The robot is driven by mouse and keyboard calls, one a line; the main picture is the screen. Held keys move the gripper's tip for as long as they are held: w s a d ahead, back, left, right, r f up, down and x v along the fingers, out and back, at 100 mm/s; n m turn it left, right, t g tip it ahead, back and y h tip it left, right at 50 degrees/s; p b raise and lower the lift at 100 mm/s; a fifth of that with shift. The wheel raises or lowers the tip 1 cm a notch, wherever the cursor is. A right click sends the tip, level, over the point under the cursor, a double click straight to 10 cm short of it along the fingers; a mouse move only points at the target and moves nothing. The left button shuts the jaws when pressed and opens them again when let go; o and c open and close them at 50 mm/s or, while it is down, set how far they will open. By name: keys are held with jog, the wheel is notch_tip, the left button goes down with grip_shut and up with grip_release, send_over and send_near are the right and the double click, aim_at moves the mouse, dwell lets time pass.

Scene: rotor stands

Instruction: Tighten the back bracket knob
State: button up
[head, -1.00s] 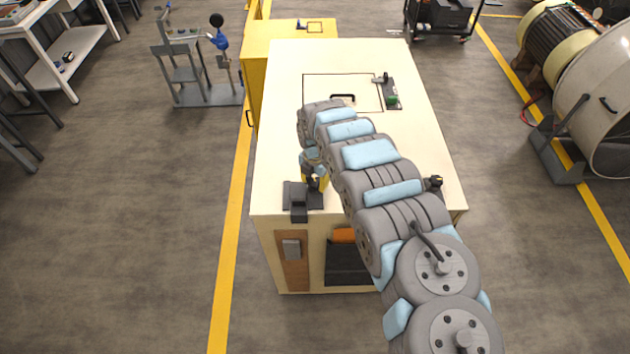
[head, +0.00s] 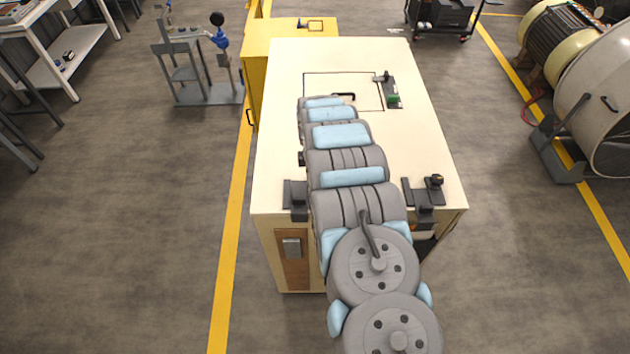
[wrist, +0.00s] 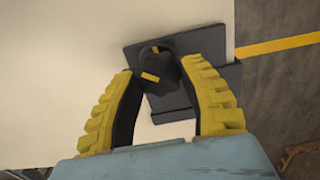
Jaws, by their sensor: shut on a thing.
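My gripper (wrist: 157,72) is shut on a black knob (wrist: 158,64) with yellow marks in the wrist view, one yellow finger on each side. The knob sits on a dark bracket (wrist: 212,42) at the edge of the cream table top. In the head view my arm hides the gripper and the knob. A right bracket (head: 414,193) with a black knob (head: 437,181) stands near the near right corner. Another bracket (head: 391,88) lies farther back.
The cream table (head: 425,120) carries a flat outlined panel with a black handle (head: 346,96). A yellow cabinet (head: 262,70) adjoins it at the back left. A blue-and-grey stand (head: 207,92) is to the left.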

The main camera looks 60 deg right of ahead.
jog(key=m+b, duration=0.1)
jog(key=m, duration=0.4)
jog(key=shift+f+m, duration=0.1)
jog(key=shift+m, duration=0.2)
jog(key=m+b, duration=0.1)
jog(key=m, duration=0.3)
jog(key=shift+d+m, duration=0.1)
jog(key=shift+m, duration=0.2)
jog(key=o, duration=1.2)
jog(key=shift+r, duration=0.2)
jog(key=shift+r, duration=5.9)
